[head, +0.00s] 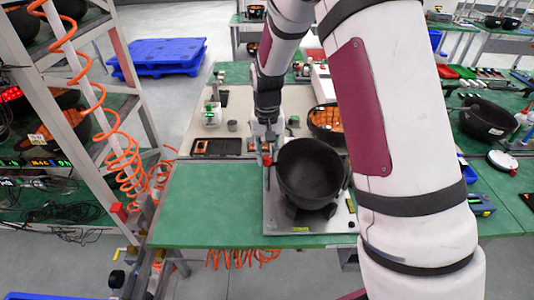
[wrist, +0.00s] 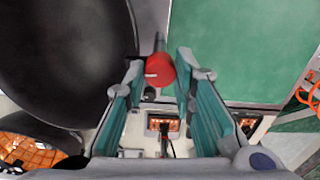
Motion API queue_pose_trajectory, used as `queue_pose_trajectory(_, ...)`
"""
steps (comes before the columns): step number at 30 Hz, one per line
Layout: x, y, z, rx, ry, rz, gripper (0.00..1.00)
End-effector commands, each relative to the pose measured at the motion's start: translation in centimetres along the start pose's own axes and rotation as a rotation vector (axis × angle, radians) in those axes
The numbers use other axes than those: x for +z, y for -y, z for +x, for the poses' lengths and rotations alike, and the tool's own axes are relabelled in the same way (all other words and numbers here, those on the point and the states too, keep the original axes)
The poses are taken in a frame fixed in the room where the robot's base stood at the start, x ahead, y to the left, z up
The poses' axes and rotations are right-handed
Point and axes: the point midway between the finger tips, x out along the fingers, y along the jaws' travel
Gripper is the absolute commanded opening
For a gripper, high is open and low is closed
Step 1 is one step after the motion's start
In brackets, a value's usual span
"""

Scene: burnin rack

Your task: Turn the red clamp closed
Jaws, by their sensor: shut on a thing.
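The red clamp (head: 267,159) shows as a small red tip at the left edge of a metal plate (head: 285,222), beside a black bowl (head: 310,175). In the wrist view its round red knob (wrist: 160,70) sits between the two teal fingers of my gripper (wrist: 161,78), with a grey rod beyond it. My gripper (head: 266,146) points down at the clamp and is shut on it. The black bowl (wrist: 60,60) is close on the left in the wrist view. The clamp's lower parts are hidden.
The green table (head: 205,205) is clear left of the plate. An orange-filled bowl (head: 326,122) and a dark tray (head: 215,147) stand behind. A rack (head: 45,75) with orange coiled hoses (head: 125,165) rises at the left.

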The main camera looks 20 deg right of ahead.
Motion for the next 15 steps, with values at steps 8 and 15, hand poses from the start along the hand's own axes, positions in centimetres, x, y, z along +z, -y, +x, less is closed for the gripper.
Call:
queue_pose_trajectory(8, 0.02, 0.05, -0.02, -0.001, 0.000, 0.013, 0.00)
queue_pose_trajectory(15, 0.01, 0.05, -0.02, -0.001, 0.000, 0.011, 0.31)
